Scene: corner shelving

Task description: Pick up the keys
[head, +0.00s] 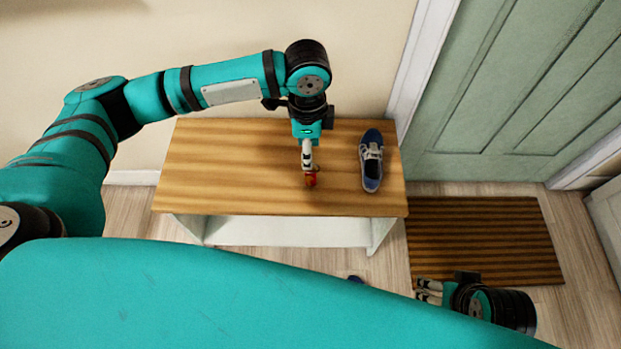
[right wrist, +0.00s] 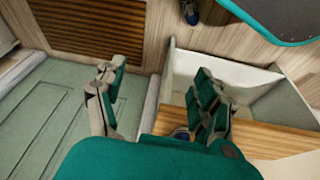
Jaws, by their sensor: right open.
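A small red item (head: 312,181), seemingly the keys, is on the wooden bench top, left of the shoe. My left gripper (head: 308,168) points down right at it, its fingers seen end-on and partly covering it. Whether they are shut on it or only above it I cannot tell. My right gripper (head: 428,291) is low at the right, over the floor by the doormat's front edge. In the right wrist view its two fingers (right wrist: 158,100) are spread apart with nothing between them. The keys cannot be made out in that view.
A blue shoe (head: 371,160) stands on the bench (head: 220,160). Another dark blue shoe, partly hidden, lies on the floor (head: 355,279). A brown striped doormat (head: 490,235) lies before the green door (head: 510,80). The bench's left half is clear.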

